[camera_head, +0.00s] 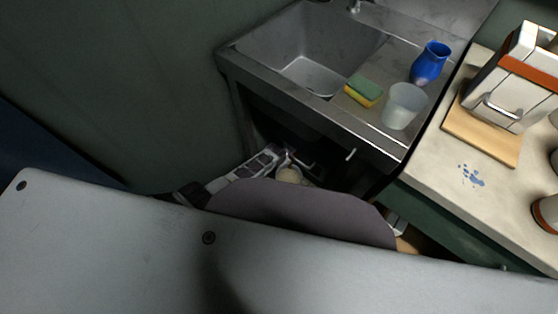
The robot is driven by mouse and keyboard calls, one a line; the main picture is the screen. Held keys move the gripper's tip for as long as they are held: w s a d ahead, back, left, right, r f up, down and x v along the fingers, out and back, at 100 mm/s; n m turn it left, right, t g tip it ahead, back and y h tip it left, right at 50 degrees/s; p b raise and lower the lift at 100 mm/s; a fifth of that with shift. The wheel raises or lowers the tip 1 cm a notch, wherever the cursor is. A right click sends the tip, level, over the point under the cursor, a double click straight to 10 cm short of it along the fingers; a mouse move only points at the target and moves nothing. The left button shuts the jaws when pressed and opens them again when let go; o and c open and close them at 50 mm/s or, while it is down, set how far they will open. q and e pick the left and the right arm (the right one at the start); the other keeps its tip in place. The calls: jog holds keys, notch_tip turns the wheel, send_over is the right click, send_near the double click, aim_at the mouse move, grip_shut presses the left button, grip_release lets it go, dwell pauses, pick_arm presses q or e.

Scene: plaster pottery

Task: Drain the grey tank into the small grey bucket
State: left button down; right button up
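I cannot make out the grey tank or the small grey bucket in the head view. The space under the sink is dark, and a large grey panel and a purple-grey rounded part, which look like my own body, cover the foreground. White and dark jointed parts reach in from the left below the sink and look like my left arm. Its gripper (300,160) seems to be at their far end, in shadow. Its fingers are too small and dark to read. A small round beige thing (289,175) shows beside it. I do not see my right gripper.
A steel sink (313,75) has a green-yellow sponge (364,91), a translucent cup (404,106) and a blue vase (430,63) on its drainboard. The right counter (430,165) holds a white box with an orange band (518,80) on a wooden board (482,135), and blue splashes (470,176).

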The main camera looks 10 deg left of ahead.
dwell(0.5)
pick_arm(q)
jog(key=c, duration=1.5)
grip_release()
jog(key=shift+s+r, duration=0.2)
jog(key=shift+r, duration=0.1)
jog(key=shift+v, duration=5.6)
jog(key=shift+s, duration=0.1)
jog(key=shift+s, duration=0.1)
